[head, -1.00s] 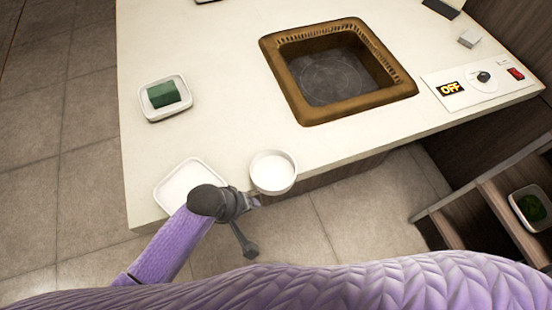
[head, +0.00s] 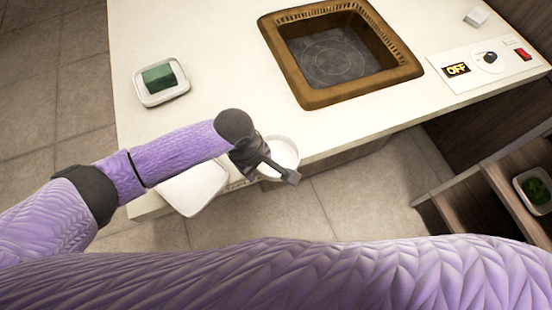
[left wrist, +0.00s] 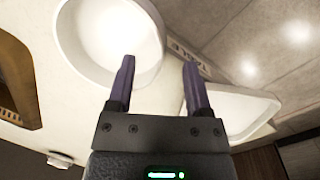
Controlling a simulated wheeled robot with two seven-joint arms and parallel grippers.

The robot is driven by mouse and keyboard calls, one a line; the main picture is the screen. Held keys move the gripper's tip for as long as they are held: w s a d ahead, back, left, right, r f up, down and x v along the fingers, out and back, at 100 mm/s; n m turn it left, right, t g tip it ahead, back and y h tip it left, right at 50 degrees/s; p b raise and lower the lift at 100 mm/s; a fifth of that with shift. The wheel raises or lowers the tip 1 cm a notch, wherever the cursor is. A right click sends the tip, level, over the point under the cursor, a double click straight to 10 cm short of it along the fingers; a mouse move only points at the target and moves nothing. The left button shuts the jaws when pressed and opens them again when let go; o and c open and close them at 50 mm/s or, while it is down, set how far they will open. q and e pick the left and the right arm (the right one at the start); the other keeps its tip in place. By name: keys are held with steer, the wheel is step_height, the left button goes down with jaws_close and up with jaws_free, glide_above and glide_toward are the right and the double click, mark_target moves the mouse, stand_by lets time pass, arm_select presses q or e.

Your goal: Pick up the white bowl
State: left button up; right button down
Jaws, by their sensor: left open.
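The white round bowl (head: 286,150) stands at the front edge of the counter, partly hidden by my left gripper (head: 270,166) in the head view. In the left wrist view the bowl (left wrist: 108,38) fills the upper left, and it looks empty. My left gripper (left wrist: 160,66) is open with nothing between its fingers. One finger overlaps the bowl's inside and the other is outside its rim, so they seem to straddle the near wall. How far they are above the rim I cannot tell. My right gripper is not in view.
A white square dish (head: 190,193) lies just left of the bowl, under my left forearm. Further back is a white dish (head: 145,97) with a green block (head: 160,78). A brown-rimmed square well (head: 350,95) is behind right. A lower shelf (head: 483,190) is at right.

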mark_target(260, 169)
arm_select(q)
steer(key=f, duration=0.2)
steer(key=f+b, duration=0.1)
steer(key=shift+w+d+f, duration=0.2)
steer(key=shift+d+f, duration=0.05)
steer(key=shift+f, duration=0.05)
steer(key=shift+r, duration=0.1)
jaws_close()
